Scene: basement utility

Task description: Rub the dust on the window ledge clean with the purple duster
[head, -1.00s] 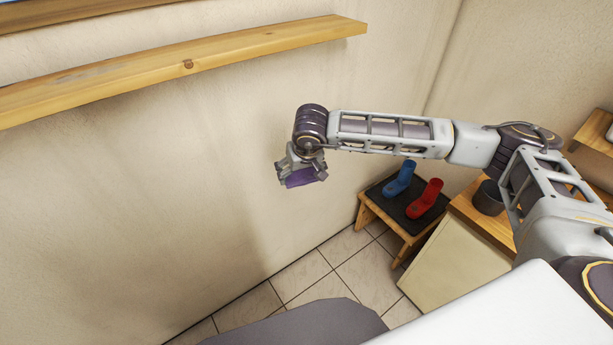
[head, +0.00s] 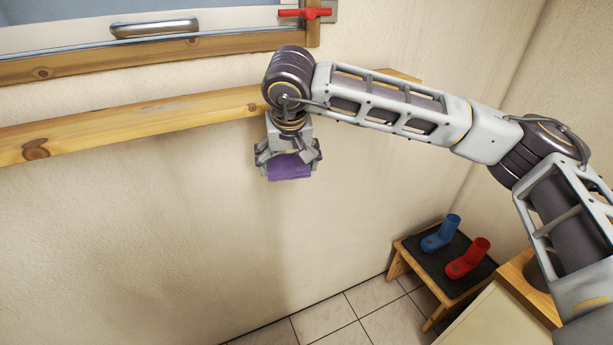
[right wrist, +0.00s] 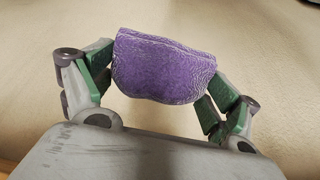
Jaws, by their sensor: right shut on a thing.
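The purple duster (head: 289,168) is held in my right gripper (head: 288,165), which points downward in the head view. In the right wrist view the duster (right wrist: 165,68) sits between the two green-padded fingers of the gripper (right wrist: 160,85). The wooden window ledge (head: 150,121) runs along the wall. My right arm crosses in front of part of it, and the duster appears just below the ledge line in the picture. I cannot tell how far it is from the wall. No dust can be made out on the ledge. My left gripper is not in view.
Above the ledge is a wooden-framed window (head: 150,62) with a metal handle and a red latch (head: 304,13). At the lower right, a small stool (head: 445,272) carries a blue boot (head: 440,235) and a red boot (head: 468,258), beside a cabinet (head: 490,325). The wall below the ledge is bare.

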